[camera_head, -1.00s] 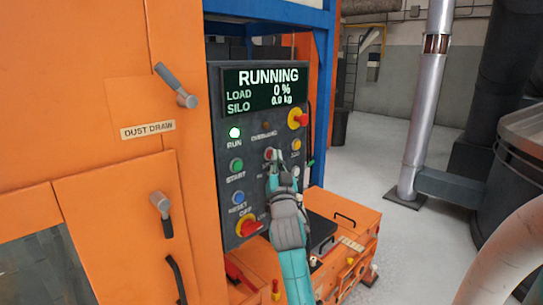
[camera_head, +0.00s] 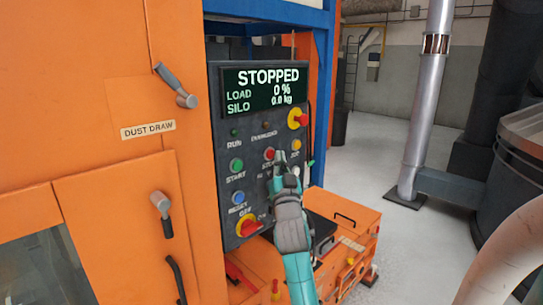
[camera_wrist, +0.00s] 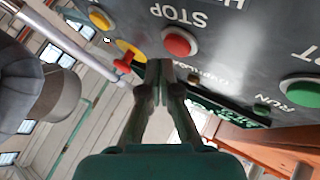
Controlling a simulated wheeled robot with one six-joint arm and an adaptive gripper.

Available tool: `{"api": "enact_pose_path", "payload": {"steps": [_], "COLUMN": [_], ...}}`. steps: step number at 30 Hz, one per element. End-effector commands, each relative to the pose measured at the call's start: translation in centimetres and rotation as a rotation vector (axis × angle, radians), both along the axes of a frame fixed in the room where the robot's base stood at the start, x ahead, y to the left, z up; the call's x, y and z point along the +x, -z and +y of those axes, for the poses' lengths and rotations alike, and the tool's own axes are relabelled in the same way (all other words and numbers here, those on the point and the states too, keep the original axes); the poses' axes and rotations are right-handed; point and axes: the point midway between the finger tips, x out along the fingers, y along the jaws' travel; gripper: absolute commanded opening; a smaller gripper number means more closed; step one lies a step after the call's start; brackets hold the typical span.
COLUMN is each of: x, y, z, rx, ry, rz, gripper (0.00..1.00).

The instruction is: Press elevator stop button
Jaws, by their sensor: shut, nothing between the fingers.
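The red stop button (camera_head: 269,154) is on the dark control panel (camera_head: 258,196) in the head view, with its label partly hidden by my gripper (camera_head: 280,160). In the wrist view the red stop button (camera_wrist: 180,42) shows beside the upside-down word STOP. My gripper (camera_wrist: 159,68) is shut and empty, with its fingertips beside the button; a gap shows in the picture and I see no contact. The display (camera_head: 265,90) reads STOPPED, load 0 %, silo 0.0 kg. The run lamp (camera_head: 236,132) is dark.
The green start button (camera_head: 236,165), blue reset button (camera_head: 238,198), yellow button (camera_head: 295,144) and red-on-yellow emergency knob (camera_head: 298,118) are near. A red rotary switch (camera_head: 249,226) is low on the panel. An orange cabinet (camera_head: 110,90) stands left; open floor lies right.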

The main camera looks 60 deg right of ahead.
Motion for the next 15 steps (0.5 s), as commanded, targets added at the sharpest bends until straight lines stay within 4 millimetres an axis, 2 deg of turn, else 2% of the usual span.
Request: {"api": "enact_pose_path", "payload": {"steps": [9,15], "x": [-0.1,-1.5], "y": [0.0,0.0], "z": [0.0,0.4], "rx": [0.001,0.001], "ry": [0.000,0.000], "rz": [-0.001,-0.001], "gripper": [0.00,0.00]}}
